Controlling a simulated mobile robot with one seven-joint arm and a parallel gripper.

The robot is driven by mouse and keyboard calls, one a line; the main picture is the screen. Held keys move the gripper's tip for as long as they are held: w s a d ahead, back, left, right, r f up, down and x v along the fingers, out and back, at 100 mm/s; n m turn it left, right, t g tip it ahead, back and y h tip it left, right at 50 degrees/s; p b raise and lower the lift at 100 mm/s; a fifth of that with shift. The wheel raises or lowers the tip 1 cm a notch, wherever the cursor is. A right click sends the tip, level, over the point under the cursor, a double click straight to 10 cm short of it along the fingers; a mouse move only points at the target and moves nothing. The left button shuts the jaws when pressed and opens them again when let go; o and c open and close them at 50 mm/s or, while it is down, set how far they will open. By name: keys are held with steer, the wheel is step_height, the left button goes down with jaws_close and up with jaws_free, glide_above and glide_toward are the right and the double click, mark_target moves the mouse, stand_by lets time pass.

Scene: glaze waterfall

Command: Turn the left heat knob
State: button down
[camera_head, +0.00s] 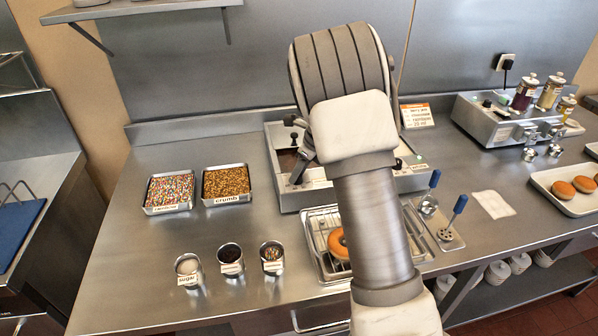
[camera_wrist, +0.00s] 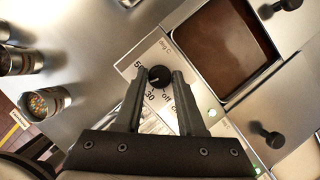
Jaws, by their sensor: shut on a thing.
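The black left heat knob (camera_wrist: 159,76) sits on a pale dial plate (camera_wrist: 144,66) with "50", "30", "off" and "deg C" printed around it. My gripper (camera_wrist: 160,79) has one finger on each side of the knob and is shut on it. The knob's exact pointer direction is too small to read. In the head view my arm hides the knob. The glaze machine (camera_head: 282,195) stands behind and under my arm. Its brown glaze well (camera_wrist: 222,48) lies beside the dial in the wrist view.
A wire rack (camera_head: 318,222) with a donut (camera_head: 338,243) stands in front of the machine. Sprinkle trays (camera_head: 169,192) and small cups (camera_head: 188,268) are at left.

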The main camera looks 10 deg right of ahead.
steer(key=shift+n, duration=0.3)
steer(key=n, duration=0.1)
steer(key=n+g+y+p, duration=0.1)
steer(key=n, duration=0.1)
steer(key=shift+w+d+r+n+p, duration=0.1)
steer(key=shift+w+n+p, duration=0.05)
steer(key=shift+n+p, duration=0.15)
steer(key=n+g+p, duration=0.1)
steer(key=n, duration=0.1)
steer(key=n+g+p, duration=0.1)
steer(key=n, duration=0.2)
steer(key=shift+w+n+g, duration=0.15)
steer(key=shift+n+g, duration=0.15)
steer(key=n, duration=0.2)
steer(key=n+g+p, duration=0.1)
steer(key=n, duration=0.1)
steer(key=shift+w+g, duration=0.1)
steer(key=shift+g, duration=0.2)
steer(key=shift+n+g+h+p, duration=0.4)
steer(key=shift+n+g, duration=0.2)
steer(key=shift+n, duration=1.4)
steer(key=c, duration=0.5)
jaws_free()
steer(key=shift+w, duration=0.1)
